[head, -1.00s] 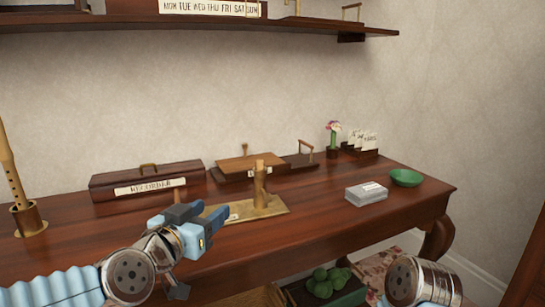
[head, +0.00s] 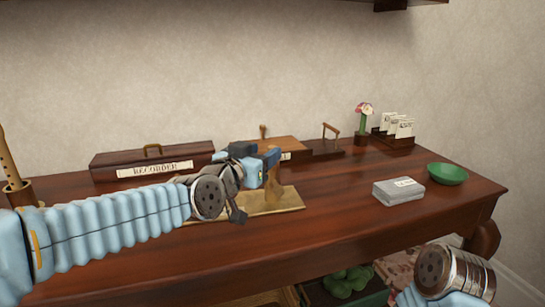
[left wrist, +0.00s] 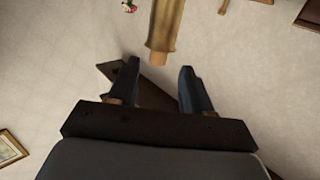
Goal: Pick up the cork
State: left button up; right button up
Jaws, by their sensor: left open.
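On the desk, a wooden stand (head: 285,203) carries an upright tan post (head: 272,196); its top is hidden behind my left gripper. My left gripper (head: 268,158) is at the post's upper end in the head view. I cannot tell whether this end is the cork or the post.
A dark recorder box (head: 150,162) stands behind and left. A recorder (head: 8,165) stands upright at far left. Grey cards (head: 398,191), a green bowl (head: 447,174), a small flower (head: 362,120) and a card rack (head: 392,138) are to the right. The desk front (head: 320,228) is clear.

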aim_at(272, 146)
pick_arm(q)
jog(key=x, duration=0.4)
jog(key=shift+w+d+f, duration=0.1)
jog(key=shift+w+d, duration=0.15)
jog(key=shift+d, duration=0.05)
jog(key=shift+c, duration=0.5)
grip_shut()
